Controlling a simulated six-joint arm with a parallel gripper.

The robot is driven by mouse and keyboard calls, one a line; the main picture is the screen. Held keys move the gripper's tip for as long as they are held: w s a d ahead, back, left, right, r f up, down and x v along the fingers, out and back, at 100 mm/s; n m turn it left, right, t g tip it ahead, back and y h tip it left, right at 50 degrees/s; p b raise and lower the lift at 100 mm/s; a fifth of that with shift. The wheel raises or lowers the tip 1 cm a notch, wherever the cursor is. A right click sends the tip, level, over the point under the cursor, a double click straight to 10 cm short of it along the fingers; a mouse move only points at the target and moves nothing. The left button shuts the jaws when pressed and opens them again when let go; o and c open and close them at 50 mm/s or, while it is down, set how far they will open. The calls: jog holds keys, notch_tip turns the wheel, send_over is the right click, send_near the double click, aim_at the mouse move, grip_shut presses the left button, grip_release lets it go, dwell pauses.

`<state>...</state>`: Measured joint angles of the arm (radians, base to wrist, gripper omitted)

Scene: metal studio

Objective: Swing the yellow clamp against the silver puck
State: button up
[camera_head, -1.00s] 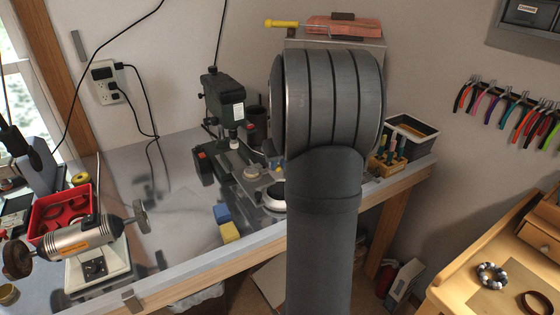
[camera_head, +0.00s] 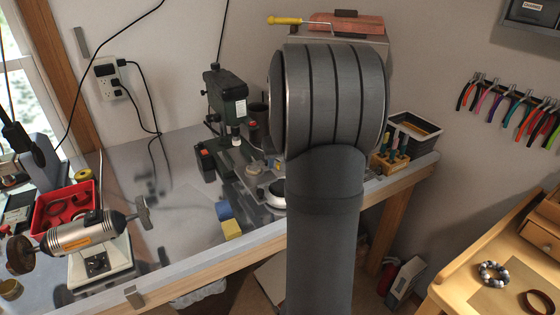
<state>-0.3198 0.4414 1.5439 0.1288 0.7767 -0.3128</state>
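My dark grey arm fills the middle of the view, and my gripper is not visible. A small silver-grey round piece (camera_head: 257,167), which may be the silver puck, sits on the bench beside the drill press, just left of my arm. A small yellow-orange spot (camera_head: 277,166) shows to its right at my arm's edge; I cannot tell whether it is the yellow clamp. My arm hides whatever lies further right.
A green-black drill press (camera_head: 228,95) stands at the back of the bench (camera_head: 180,225). A grinder (camera_head: 85,235) and red tray (camera_head: 62,206) are at left. A grey bin (camera_head: 414,128) and wooden tool holder (camera_head: 388,163) stand right of my arm. Bare bench lies left of the blocks.

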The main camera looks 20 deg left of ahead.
jog(key=v, duration=1.7)
jog(key=shift+r, duration=0.25)
jog(key=shift+w+f, duration=0.1)
jog(key=shift+f, duration=0.05)
jog(key=x, duration=1.7)
jog(key=shift+f, duration=0.15)
jog(key=shift+f, duration=0.2)
jog(key=shift+w+d+r+n, duration=0.15)
jog(key=shift+r+n, duration=0.05)
jog(key=shift+n, duration=0.3)
jog(key=shift+w+n+g+y, duration=0.25)
jog(key=shift+w+n+g, duration=0.05)
jog(key=shift+n, duration=0.4)
jog(key=shift+w+n+g+y, duration=0.25)
jog(key=shift+w+n+g, duration=0.05)
jog(key=shift+n, duration=0.4)
